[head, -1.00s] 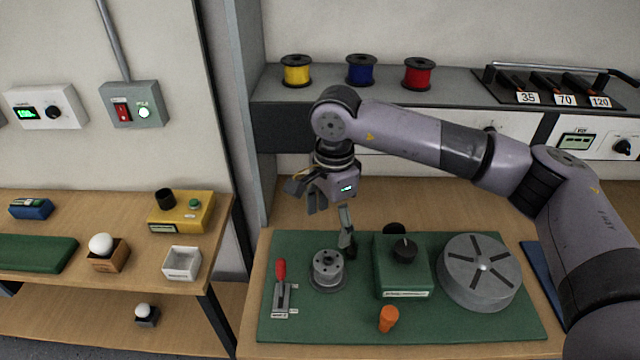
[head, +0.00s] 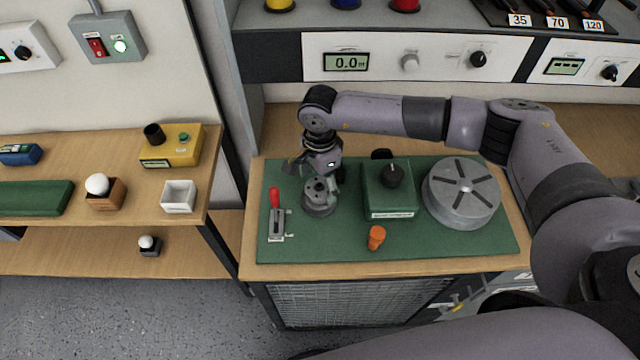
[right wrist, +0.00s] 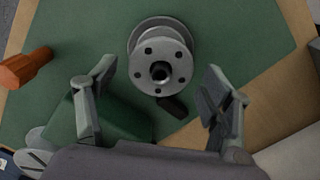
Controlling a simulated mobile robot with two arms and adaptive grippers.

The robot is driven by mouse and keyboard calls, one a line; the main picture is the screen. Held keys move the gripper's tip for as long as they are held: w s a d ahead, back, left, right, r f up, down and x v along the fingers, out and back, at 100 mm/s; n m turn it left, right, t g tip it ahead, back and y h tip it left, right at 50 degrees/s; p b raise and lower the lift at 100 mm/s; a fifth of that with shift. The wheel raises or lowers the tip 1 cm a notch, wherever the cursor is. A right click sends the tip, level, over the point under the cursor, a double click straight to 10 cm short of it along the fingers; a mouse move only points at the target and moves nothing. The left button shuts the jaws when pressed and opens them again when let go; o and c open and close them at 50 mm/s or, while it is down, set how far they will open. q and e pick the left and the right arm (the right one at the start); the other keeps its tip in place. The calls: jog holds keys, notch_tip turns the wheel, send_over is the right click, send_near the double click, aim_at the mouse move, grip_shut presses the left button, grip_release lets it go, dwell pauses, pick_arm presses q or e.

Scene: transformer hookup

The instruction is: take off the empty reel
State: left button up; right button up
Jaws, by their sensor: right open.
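The empty reel (head: 319,207) is a grey metal spool with holes in its flange. It stands on the green mat (head: 290,250), left of the green box with the black knob. The right wrist view shows the reel (right wrist: 148,25) from above, its flange and dark centre hole facing the camera. My right gripper (head: 316,176) is just above the reel, pointing down. In the wrist view its open fingers (right wrist: 160,80) are spread to either side, with the reel slightly ahead of them and nothing held. The gripper hides part of the reel in the head view. My left gripper is not in view.
A red-handled lever (head: 276,215) stands left of the reel. The green box (head: 388,200), an orange peg (head: 376,237) and a large grey slotted drum (head: 461,195) are to its right. Yellow, blue and red spools stand on the shelf behind.

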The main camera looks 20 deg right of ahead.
aim_at(320, 190)
notch_tip(320, 190, down, 3)
jog(key=shift+f, duration=0.25)
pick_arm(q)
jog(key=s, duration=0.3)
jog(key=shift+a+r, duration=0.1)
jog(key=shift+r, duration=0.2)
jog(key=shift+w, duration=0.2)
pick_arm(e)
jog(key=shift+c, duration=0.5)
jog(key=c, duration=1.2)
jog(key=o, duration=0.6)
jog(key=shift+c, duration=0.2)
jog(key=c, duration=0.7)
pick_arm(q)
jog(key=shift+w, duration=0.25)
